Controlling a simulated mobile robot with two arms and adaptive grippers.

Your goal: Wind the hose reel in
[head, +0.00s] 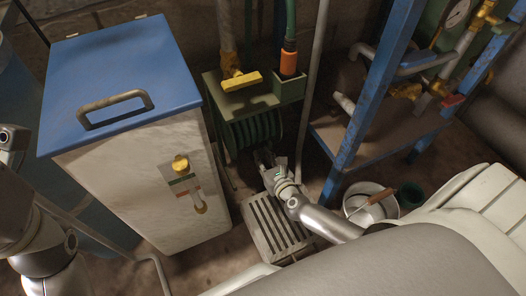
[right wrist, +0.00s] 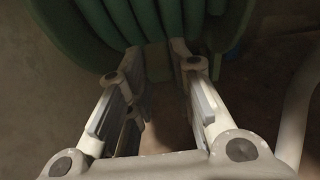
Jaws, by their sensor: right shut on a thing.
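The hose reel (head: 252,132) carries wound green hose and sits low under a green shelf, right of the blue-topped cabinet. My right gripper (head: 265,158) is at the reel's lower front. In the right wrist view the green hose coils (right wrist: 150,22) fill the top, and my right gripper's fingertips (right wrist: 160,55) meet the reel's lower edge. The gripper is shut on a part of the reel; I cannot tell which part, as the fingers and shadow hide it. At the left of the head view only grey links of my left arm show, not its gripper.
The cabinet (head: 135,170) has a blue lid (head: 120,65) with a handle. A slatted grey box (head: 258,228) lies below my right gripper. A grey pipe (head: 314,90) and a blue frame (head: 372,95) stand close on the right. A white bucket (head: 357,197) is on the floor.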

